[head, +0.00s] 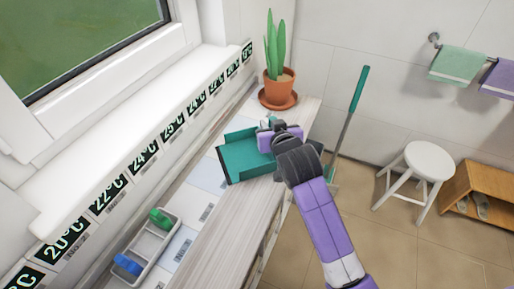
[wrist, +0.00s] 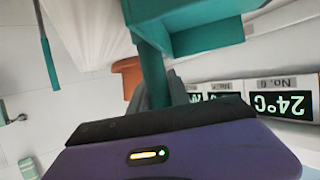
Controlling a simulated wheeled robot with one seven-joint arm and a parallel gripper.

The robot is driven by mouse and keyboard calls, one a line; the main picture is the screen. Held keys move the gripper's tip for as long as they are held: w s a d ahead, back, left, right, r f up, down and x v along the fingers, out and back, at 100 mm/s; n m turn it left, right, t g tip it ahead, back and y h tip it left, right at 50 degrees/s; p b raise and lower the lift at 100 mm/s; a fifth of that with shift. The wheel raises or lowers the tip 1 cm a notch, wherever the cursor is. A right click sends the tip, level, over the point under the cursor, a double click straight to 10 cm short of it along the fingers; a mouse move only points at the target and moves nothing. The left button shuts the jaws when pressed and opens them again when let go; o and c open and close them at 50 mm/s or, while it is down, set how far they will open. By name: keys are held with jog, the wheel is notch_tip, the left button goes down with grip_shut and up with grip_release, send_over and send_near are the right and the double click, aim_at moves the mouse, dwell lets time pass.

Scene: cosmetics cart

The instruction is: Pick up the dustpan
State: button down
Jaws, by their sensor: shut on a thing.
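The teal dustpan (head: 242,157) is over the counter top below the window sill in the head view, its open pan toward the left. In the wrist view the dustpan (wrist: 205,32) fills the top, with its handle running down to my gripper. My gripper (head: 268,136) is at the handle side of the dustpan, and in the wrist view my gripper (wrist: 160,92) is shut on the handle. My arm hides part of the handle in the head view. I cannot tell whether the pan touches the counter.
A potted plant (head: 279,76) stands on the counter just behind the dustpan. A tray (head: 150,246) with a green and a blue item is at the near left. A teal-handled broom (head: 352,103) leans at the right. A white stool (head: 430,160) stands on the floor.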

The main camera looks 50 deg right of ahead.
dwell(0.3)
notch_tip(320, 180, up, 10)
dwell(0.5)
